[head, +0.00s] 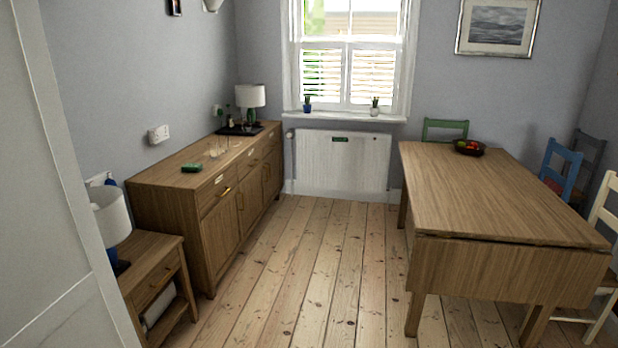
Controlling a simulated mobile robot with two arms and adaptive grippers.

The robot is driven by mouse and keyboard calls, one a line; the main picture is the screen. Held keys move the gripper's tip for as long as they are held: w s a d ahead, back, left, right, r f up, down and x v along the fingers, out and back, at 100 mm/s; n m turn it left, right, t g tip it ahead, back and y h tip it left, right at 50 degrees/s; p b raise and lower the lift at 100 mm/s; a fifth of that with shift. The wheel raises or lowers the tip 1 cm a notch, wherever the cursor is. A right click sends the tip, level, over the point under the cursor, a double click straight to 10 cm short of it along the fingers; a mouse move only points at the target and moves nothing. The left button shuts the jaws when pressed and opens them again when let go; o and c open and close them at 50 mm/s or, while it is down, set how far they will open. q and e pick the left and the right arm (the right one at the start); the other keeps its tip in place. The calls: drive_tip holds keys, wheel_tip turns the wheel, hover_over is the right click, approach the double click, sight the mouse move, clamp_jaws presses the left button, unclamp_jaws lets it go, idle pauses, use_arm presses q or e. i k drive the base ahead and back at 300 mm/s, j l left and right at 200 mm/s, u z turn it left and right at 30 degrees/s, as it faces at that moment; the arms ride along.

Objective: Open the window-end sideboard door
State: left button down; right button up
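The wooden sideboard (207,189) stands along the left wall and reaches toward the window. Its doors look shut. The window-end door (272,175) is at the far end, seen at a steep angle, with a small brass handle; a nearer door (221,232) is at the close end. Brass handles also show on the drawers above. The window (348,60) is in the far wall. Neither of my grippers is in view.
A radiator (342,165) is under the window. A wooden table (480,195) with chairs stands on the right. A small side table (150,265) with a lamp (112,217) is at the near left, beside a white door (45,200). Bare floorboards (320,260) lie clear between sideboard and table.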

sight(273, 160)
drive_tip(key=i, duration=5.15)
drive_tip(key=i+u, duration=0.15)
drive_tip(key=i, duration=0.35)
drive_tip(key=i+l+u, duration=0.15)
drive_tip(key=i, duration=0.35)
drive_tip(key=i+l+u, duration=0.15)
drive_tip(key=i, duration=0.35)
